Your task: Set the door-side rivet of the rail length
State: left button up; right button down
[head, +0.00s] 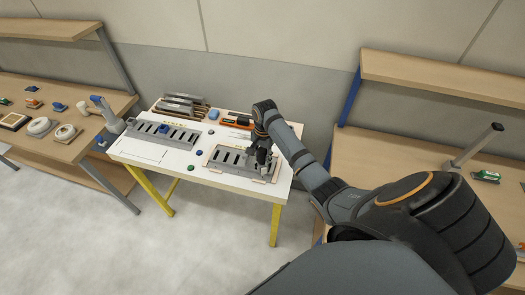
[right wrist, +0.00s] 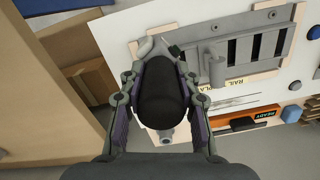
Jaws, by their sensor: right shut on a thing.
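My right gripper (head: 262,160) is at the right end of the slotted grey rail length (head: 228,156), which lies on a wood-edged plate on the white table. In the right wrist view, the gripper (right wrist: 163,95) is shut on a black, rounded tool body (right wrist: 163,92) with grey metal parts at its far end. The rail length (right wrist: 245,48) lies just beyond and to the right, near a label starting "RAIL". I cannot make out a rivet; the tool and fingers hide part of the rail's near end. My left gripper is not in view.
The white table (head: 150,153) also carries a second slotted grey rail (head: 163,132), long dark bars at the back and small blue and green knobs. An orange "READY" block (right wrist: 252,114) is nearby. Wooden benches stand left (head: 62,152) and right (head: 400,150).

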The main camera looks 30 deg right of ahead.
jog(key=shift+f+b, duration=0.4)
jog(key=shift+f, duration=0.65)
jog(key=shift+s+a+f, duration=0.1)
jog(key=shift+s+f, duration=0.05)
jog(key=shift+f, duration=0.05)
dwell(1.2)
jog(key=shift+r, duration=0.1)
jog(key=shift+w+r+p, duration=0.2)
jog(key=shift+r+p, duration=0.3)
jog(key=shift+r, duration=1.45)
